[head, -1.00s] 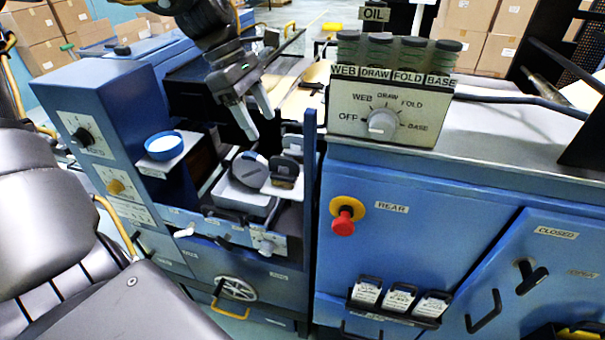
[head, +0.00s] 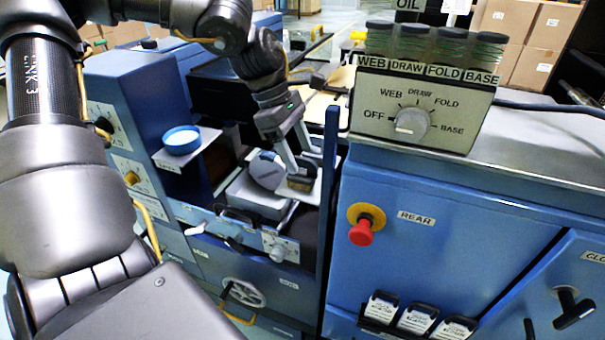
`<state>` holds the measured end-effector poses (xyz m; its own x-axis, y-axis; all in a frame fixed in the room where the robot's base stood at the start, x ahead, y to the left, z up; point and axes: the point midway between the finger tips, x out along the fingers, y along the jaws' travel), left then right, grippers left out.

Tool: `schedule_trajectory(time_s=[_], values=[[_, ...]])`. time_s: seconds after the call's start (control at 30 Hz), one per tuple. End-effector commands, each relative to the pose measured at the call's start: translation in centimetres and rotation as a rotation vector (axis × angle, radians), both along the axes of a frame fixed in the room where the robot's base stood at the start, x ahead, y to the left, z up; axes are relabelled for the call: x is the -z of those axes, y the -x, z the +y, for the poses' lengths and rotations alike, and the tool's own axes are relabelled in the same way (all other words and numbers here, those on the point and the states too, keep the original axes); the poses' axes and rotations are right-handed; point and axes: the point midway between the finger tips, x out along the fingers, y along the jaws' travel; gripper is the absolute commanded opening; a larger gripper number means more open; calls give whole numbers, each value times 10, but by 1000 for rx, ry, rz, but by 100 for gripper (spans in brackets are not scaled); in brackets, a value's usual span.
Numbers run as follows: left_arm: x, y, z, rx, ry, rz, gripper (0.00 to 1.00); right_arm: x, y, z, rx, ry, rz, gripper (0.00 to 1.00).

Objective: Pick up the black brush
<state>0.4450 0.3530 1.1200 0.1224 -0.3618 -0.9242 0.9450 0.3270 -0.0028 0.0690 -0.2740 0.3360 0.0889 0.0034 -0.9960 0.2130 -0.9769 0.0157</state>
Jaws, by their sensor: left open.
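The black brush (head: 300,184) is at the right end of a light tray in the recess of the blue machine. Only its tan and dark lower part shows below the fingers; its upper part is mostly hidden. My left gripper (head: 302,164) points down right above the brush, its two fingers apart. I cannot tell whether the fingers touch the brush or straddle it. My right gripper is not in view.
A round grey and dark disc (head: 266,171) sits just left of the brush. A blue-rimmed bowl (head: 182,140) stands on a shelf to the left. A blue upright post (head: 329,200) rises close on the right. The selector box (head: 425,108) stands beyond it.

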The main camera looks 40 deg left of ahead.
Motion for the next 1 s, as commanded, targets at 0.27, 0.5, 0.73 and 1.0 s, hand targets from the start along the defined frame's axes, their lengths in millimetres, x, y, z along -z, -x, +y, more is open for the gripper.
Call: schedule_trajectory(time_s=[0.27, 0.5, 0.73, 1.0], values=[[14, 0, -3, -2, 2, 6, 62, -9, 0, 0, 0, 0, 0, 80], [44, -4, -11, -2, 0, 3, 62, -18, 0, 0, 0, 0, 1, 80], [51, -5, -14, -3, 1, -1, 62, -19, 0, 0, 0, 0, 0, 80], [51, -5, -14, -3, 0, -1, 41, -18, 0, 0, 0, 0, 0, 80]])
